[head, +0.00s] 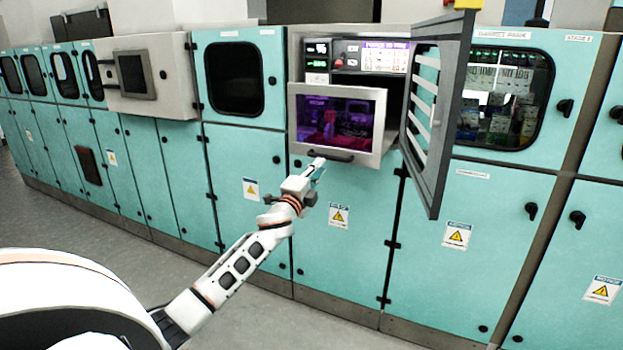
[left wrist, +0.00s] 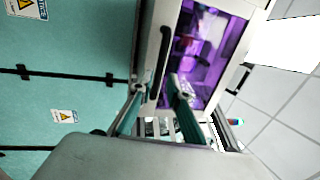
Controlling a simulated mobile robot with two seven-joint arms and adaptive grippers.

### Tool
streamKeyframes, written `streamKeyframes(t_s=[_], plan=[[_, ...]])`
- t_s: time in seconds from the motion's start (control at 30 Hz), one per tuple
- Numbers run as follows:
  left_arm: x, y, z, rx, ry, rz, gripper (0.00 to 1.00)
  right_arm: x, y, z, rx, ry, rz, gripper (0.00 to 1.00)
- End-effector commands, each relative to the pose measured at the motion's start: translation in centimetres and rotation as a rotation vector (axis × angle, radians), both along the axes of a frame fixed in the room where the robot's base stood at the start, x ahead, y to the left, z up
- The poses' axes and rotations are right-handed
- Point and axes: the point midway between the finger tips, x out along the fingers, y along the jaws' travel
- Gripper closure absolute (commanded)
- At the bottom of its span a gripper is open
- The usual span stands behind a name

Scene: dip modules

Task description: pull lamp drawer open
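The lamp drawer (head: 376,157) has a pale front with a purple-lit window (head: 337,120) and sits in an open cabinet bay. A dark bar handle (head: 331,155) runs along its lower edge. Its front seems to stand forward of the bay, but I cannot tell how far. My left gripper (head: 318,166) is at the handle, just below the window. In the left wrist view the fingers (left wrist: 157,105) are apart, with one end of the handle (left wrist: 161,62) showing between and beyond them. I cannot tell whether they touch it. My right gripper is not in view.
A grey louvred door (head: 428,125) stands open to the right of the drawer. A control panel (head: 370,55) with lit displays is above it. Teal cabinets (head: 240,170) line the wall, and another pale unit (head: 165,75) juts out at left. The grey floor (head: 60,215) in front is clear.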

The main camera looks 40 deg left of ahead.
Motion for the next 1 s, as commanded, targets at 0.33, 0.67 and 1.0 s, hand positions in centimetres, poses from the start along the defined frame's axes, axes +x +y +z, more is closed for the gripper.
streamKeyframes(t_s=[0.33,0.67,1.0], plan=[[-4.3,-1.0,-0.9,-0.001,0.000,0.000,0.83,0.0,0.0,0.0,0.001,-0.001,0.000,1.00],[-4.8,-1.1,-1.0,-0.001,0.000,0.000,0.83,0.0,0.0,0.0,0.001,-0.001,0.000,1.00],[-4.8,-1.1,-1.0,0.000,0.000,0.000,0.83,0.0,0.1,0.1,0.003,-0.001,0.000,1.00]])
